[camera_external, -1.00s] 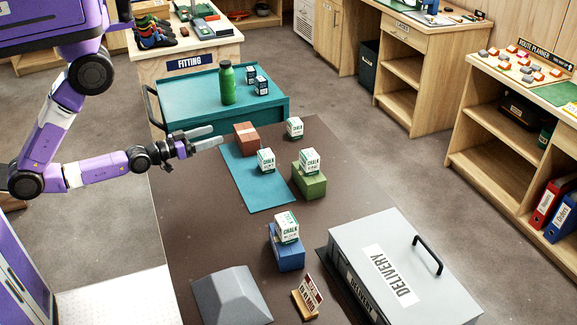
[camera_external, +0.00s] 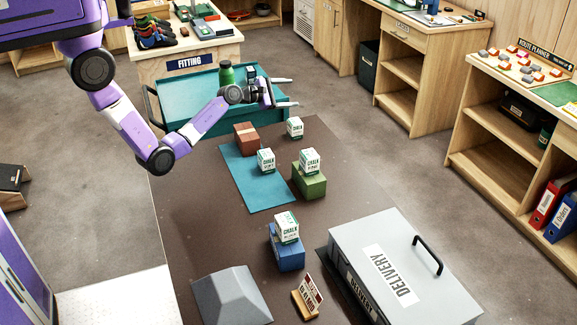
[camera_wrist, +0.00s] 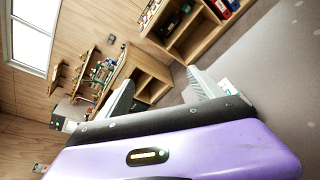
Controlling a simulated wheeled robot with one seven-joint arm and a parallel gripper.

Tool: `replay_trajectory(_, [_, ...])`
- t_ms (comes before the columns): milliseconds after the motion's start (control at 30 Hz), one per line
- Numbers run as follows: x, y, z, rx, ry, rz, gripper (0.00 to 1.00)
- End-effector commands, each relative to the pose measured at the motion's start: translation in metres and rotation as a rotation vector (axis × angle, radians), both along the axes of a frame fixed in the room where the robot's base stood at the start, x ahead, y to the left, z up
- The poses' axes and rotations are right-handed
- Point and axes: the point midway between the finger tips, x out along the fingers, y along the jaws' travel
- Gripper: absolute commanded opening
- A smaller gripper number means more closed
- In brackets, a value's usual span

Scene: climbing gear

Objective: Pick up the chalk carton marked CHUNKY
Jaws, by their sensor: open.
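Several white-and-green chalk cartons stand on the brown table (camera_external: 190,215) in the external view. One carton (camera_external: 294,128) stands on the table at the far end. Another carton (camera_external: 265,161) stands on the teal mat (camera_external: 268,197). A third carton (camera_external: 309,161) sits on a green block (camera_external: 309,187), and another carton (camera_external: 287,228) sits on a blue block (camera_external: 288,259). The word CHUNKY cannot be read on any of them. My gripper (camera_external: 289,104) is open and empty, above the far end of the table near the teal cart. Its fingers (camera_wrist: 165,95) show spread in the wrist view.
A red-brown block (camera_external: 246,138) lies at the mat's far end. The teal cart (camera_external: 185,98) behind holds a green bottle (camera_external: 225,76). A grey DELIVERY box (camera_external: 390,245), a grey wedge (camera_external: 230,297) and a small sign (camera_external: 308,297) occupy the near end.

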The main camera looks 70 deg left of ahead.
Motion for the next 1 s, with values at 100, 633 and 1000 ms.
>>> replay_trajectory(100, [0.004, -0.013, -0.031, -0.315, 0.064, 0.015, 0.76])
replay_trajectory(633, [-0.003, -0.029, -0.086, -0.697, 0.126, 0.085, 0.76])
replay_trajectory(1000, [-0.002, -0.029, -0.119, -0.694, 0.123, 0.084, 0.76])
